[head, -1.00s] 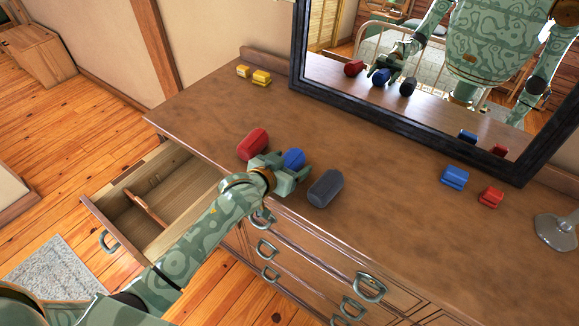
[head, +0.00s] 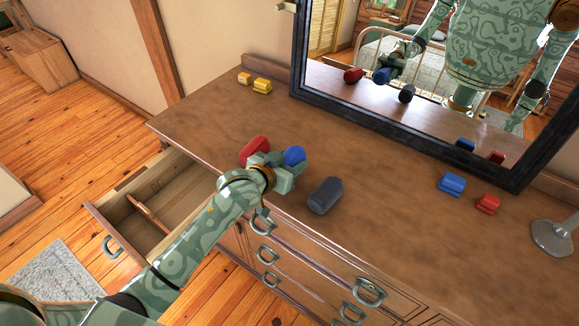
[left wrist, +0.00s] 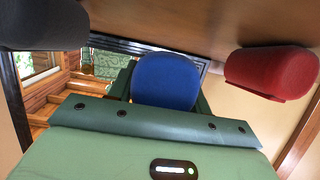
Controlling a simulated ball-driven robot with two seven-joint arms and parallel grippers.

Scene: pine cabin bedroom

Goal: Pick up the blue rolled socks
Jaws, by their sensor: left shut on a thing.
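The blue rolled socks (head: 294,155) are between the fingers of my left gripper (head: 286,168), which is shut on them. They seem to be held slightly above the dresser top. In the left wrist view the blue socks (left wrist: 165,82) fill the space between the fingers, and their lower part is hidden by the gripper body. My right gripper does not show directly.
A red roll (head: 254,150) lies close to the left of my gripper, and a dark grey roll (head: 325,195) to its right. Small yellow, blue (head: 451,185) and red (head: 488,204) blocks stand farther off. A mirror (head: 420,125) backs the dresser. A drawer (head: 150,215) is open.

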